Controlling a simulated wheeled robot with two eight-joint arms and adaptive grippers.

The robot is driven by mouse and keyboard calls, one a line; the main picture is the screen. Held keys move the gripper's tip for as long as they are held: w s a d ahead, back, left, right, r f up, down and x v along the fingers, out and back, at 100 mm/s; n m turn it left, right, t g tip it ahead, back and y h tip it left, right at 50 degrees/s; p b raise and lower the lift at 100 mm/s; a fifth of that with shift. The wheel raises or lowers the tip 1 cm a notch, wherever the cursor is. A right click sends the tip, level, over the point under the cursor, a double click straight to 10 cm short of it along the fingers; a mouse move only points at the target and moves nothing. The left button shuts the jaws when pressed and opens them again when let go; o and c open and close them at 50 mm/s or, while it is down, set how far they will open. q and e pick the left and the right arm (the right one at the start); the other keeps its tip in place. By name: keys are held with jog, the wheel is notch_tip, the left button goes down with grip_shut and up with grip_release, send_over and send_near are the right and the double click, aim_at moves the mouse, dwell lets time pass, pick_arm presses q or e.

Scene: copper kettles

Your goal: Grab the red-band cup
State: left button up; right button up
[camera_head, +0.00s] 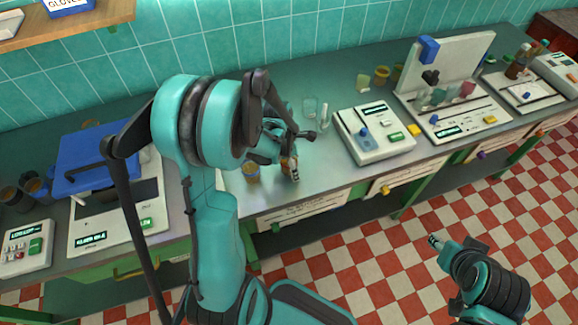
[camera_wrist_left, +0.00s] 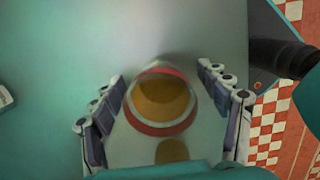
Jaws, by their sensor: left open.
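The red-band cup (camera_wrist_left: 155,130) is clear, with amber contents and a red rim band, in the left wrist view. It lies between the two spread fingers of my left gripper (camera_wrist_left: 160,108), with visible gaps on both sides. In the head view my left gripper (camera_head: 288,168) is low over the counter, partly hidden by its own arm. An amber cup (camera_head: 251,173) shows just left of it there; I cannot tell whether it is the same cup. My right gripper (camera_head: 436,241) is over the floor at the lower right, too small to judge.
The counter (camera_head: 240,210) runs along the tiled wall. A white device (camera_head: 372,148) and clear glasses (camera_head: 310,106) stand right of my left gripper. The counter's front edge is close.

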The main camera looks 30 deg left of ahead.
pick_arm(q)
jog(key=c, duration=1.4)
jog(key=shift+r, duration=0.1)
